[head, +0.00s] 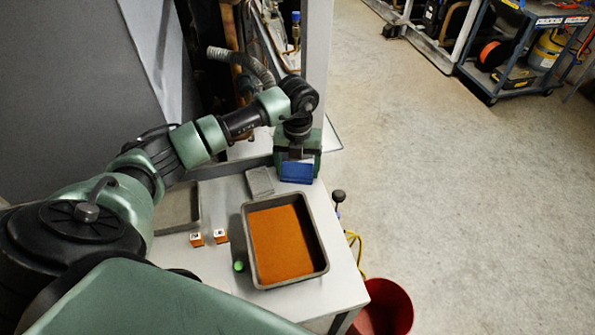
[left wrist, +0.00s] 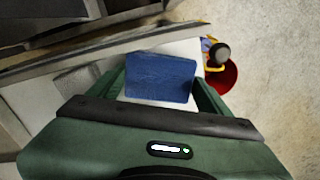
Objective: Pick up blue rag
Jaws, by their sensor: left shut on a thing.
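The blue rag (head: 297,174) is a small dark-blue rectangle at the far right end of the white table. It also shows in the left wrist view (left wrist: 160,78), between the two green fingers. My left gripper (head: 298,163) is shut on the blue rag from above, with a finger on each side of it. Whether the rag still touches the table cannot be told. My right gripper is in neither view.
A grey block or folded cloth (head: 260,181) lies just left of the rag. A dark tray (head: 249,240) with an orange bottom stands nearer on the white table (head: 212,262). Two small orange-and-white cubes (head: 220,236) and a green ball (head: 239,266) lie beside it. A red bucket (head: 392,310) stands on the floor.

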